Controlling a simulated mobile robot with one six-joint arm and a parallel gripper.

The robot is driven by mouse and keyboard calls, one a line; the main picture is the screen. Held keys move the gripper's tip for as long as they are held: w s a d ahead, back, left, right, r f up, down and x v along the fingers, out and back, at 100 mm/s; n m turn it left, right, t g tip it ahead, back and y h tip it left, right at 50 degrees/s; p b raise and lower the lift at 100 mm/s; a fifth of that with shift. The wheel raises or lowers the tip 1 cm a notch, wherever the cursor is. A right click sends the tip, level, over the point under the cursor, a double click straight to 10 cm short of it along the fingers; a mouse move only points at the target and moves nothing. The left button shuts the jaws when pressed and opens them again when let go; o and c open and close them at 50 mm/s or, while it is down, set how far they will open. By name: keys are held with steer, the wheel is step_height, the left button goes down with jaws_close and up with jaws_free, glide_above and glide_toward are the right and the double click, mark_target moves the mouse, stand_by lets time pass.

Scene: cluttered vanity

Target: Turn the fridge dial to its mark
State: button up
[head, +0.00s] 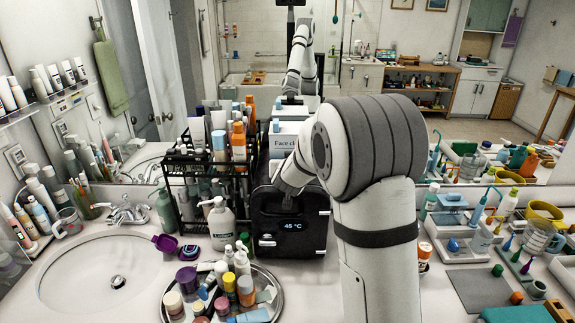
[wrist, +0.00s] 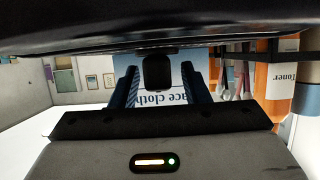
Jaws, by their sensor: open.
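The fridge (head: 268,238) is a black box on the counter, with a lit front display (head: 291,226) that seems to read 45 °C. In the head view my gripper (head: 283,190) is at its upper front, and my arm covers part of it. In the wrist view my gripper (wrist: 158,76) is open, with one blue finger on each side of a small dark knob (wrist: 157,72), which looks like the dial. I cannot tell whether the fingers touch it. The dial's mark is not visible, and in the head view the dial is hidden.
A black rack (head: 175,160) of bottles stands close left of the fridge, with a pump bottle (head: 221,224) before it. A face cloth box (head: 284,139) is behind the gripper and shows in the wrist view (wrist: 155,97). A round tray (head: 168,313) of bottles lies in front.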

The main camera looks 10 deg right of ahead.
steer(key=shift+b+v, duration=0.5)
steer(key=shift+v, duration=3.35)
steer(key=s+f+g+y+b, duration=0.1)
steer(key=s+f+g, duration=0.1)
steer(key=s, duration=1)
steer(key=s+f+n+g+b, duration=0.1)
steer(key=s+g, duration=0.3)
steer(key=s, duration=0.7)
steer(key=s+f+n+g+y+b, duration=0.1)
steer(key=s+f+g, duration=0.1)
steer(key=s, duration=1)
steer(key=shift+s+d+f+g+y, duration=0.25)
steer(key=shift+s+f+g+y, duration=0.1)
steer(key=shift+g, duration=0.55)
